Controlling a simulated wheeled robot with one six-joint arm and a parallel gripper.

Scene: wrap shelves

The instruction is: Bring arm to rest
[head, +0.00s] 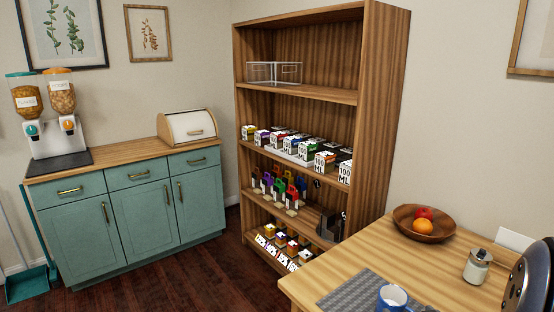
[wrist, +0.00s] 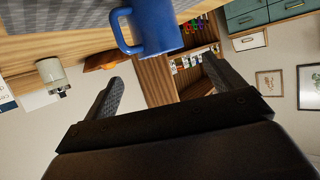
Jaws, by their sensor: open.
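My gripper (wrist: 161,69) shows in the wrist view with its two dark fingers spread wide apart. It is open, and nothing is held between the fingers. The blue mug (wrist: 152,27) appears beyond the fingertips in the wrist view, apart from them as far as I can see. In the head view the mug (head: 393,298) stands on a grey woven mat (head: 350,291) at the table's near edge. I cannot make out my gripper in the head view.
The wooden table (head: 330,265) also holds a fruit bowl (head: 410,229) and a glass jar (head: 477,266). A dark rounded object (head: 530,280) stands at the right edge. A tall wooden shelf (head: 375,110) with boxes stands behind. Dark floor (head: 185,275) is clear before the green cabinet (head: 85,240).

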